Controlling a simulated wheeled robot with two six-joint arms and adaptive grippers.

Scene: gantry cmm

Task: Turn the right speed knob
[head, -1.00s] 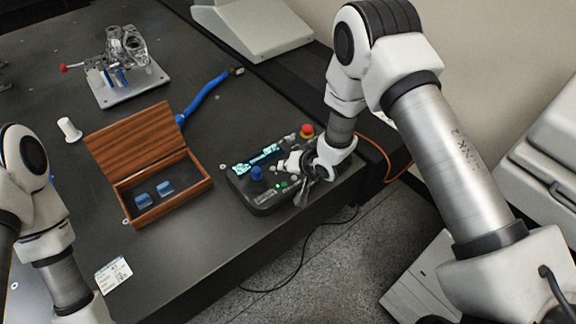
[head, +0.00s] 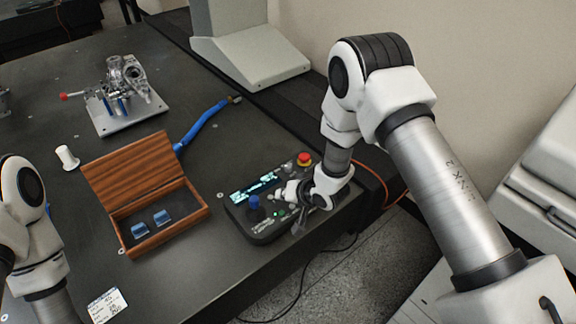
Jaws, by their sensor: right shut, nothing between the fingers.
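The dark control box (head: 262,228) lies near the table's right front edge. It has a lit display (head: 256,189), a blue knob (head: 254,203) at its left, a red emergency button (head: 304,158) at its back right and small green lights. My right gripper (head: 299,226) is over the right part of the box, shut and empty, with its fingers pointing down towards the front edge. The gripper and wrist hide that part of the box, so I cannot make out the right speed knob or whether the fingers touch it. My left arm shows at the left edge; its gripper is out of view.
An open wooden box (head: 189,225) with blue blocks stands left of the control box. A paper label (head: 107,305) lies at the front. A grey column base (head: 250,65) stands behind.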

